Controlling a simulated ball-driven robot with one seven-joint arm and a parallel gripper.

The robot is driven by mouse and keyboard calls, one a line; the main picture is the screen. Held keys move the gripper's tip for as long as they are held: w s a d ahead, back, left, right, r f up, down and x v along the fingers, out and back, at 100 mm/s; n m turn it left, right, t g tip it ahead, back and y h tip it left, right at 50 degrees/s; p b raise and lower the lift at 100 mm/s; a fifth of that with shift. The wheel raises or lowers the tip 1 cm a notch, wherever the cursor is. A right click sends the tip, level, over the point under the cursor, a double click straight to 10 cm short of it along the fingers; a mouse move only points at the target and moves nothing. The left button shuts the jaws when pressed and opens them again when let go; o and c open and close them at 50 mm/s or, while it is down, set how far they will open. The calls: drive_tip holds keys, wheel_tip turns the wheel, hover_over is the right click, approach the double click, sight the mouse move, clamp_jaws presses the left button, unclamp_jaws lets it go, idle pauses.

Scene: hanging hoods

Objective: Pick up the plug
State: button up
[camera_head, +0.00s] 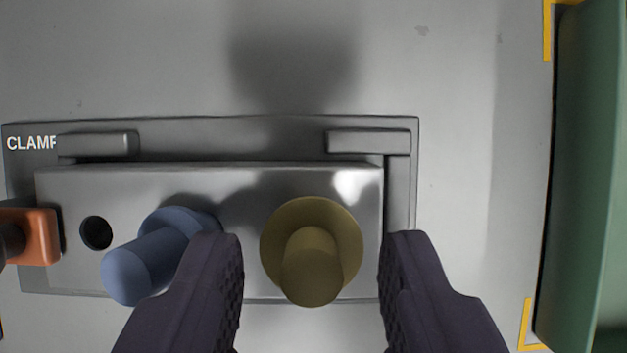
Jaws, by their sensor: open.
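A yellow-brown plug (312,252) with a round flange and a cylindrical stem stands in a grey metal block (240,185). My gripper (315,290) is open, with one dark finger on each side of this plug. Gaps show between the fingers and the plug, and the jaws hold nothing. A blue plug (150,260) with the same shape stands in the block to the left, partly behind my left finger. Which plug the task means cannot be told from the picture.
An empty dark hole (96,233) is left of the blue plug. An orange clamp part (38,237) sits at the block's left end, below the "CLAMP" label. A green box-like object (585,180) stands at the right, beside yellow corner marks. Bare grey surface lies between.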

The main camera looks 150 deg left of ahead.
drive_tip(key=shift+x, duration=1.2)
drive_tip(key=shift+r, duration=0.1)
drive_tip(key=c, duration=0.7)
